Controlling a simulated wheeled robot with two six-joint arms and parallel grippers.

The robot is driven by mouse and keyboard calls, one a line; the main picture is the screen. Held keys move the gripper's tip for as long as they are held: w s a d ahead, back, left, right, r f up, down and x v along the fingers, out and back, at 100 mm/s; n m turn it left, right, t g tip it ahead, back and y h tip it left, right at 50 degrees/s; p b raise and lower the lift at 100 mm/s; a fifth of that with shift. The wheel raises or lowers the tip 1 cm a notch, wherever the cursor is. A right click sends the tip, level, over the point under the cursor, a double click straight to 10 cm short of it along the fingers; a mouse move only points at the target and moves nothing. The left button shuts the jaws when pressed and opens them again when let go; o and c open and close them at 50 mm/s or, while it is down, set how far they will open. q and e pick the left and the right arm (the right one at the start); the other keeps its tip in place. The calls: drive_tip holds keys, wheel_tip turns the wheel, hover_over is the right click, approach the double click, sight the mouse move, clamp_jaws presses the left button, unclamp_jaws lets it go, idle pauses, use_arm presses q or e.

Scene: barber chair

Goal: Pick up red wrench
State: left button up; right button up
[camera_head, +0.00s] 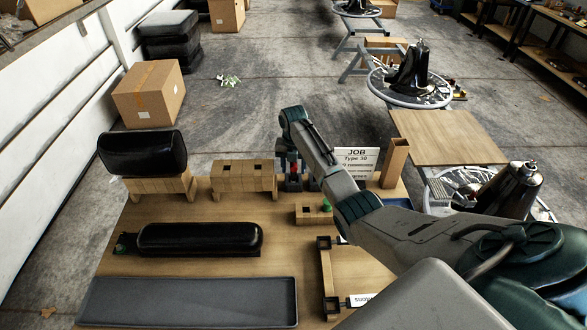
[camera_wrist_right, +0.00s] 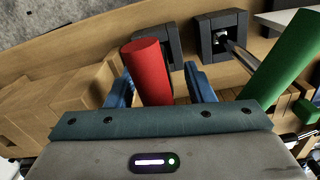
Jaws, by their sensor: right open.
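The red wrench shows as a red handle (camera_wrist_right: 148,72) standing a little tilted in the right wrist view, and as a small red spot (camera_head: 294,169) in the head view. My right gripper (camera_head: 295,178) is open over the back of the wooden table. In the wrist view its two blue fingers (camera_wrist_right: 160,82) are on either side of the red handle, with a visible gap to the right finger. Whether the left finger touches the handle I cannot tell. The wrench's lower part is hidden behind my gripper. My left gripper is not in view.
A green handle (camera_wrist_right: 287,72) stands right of the red one, beside dark square holders (camera_wrist_right: 222,38). A wooden block stand (camera_head: 243,176), a job sign (camera_head: 357,161) and an upright wooden box (camera_head: 395,163) are nearby. A black cushion (camera_head: 200,239) and a grey tray (camera_head: 190,302) lie in front.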

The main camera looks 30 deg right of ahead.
drive_tip(key=shift+w+f, duration=0.1)
drive_tip(key=shift+f, duration=0.25)
drive_tip(key=shift+r, duration=0.1)
clamp_jaws()
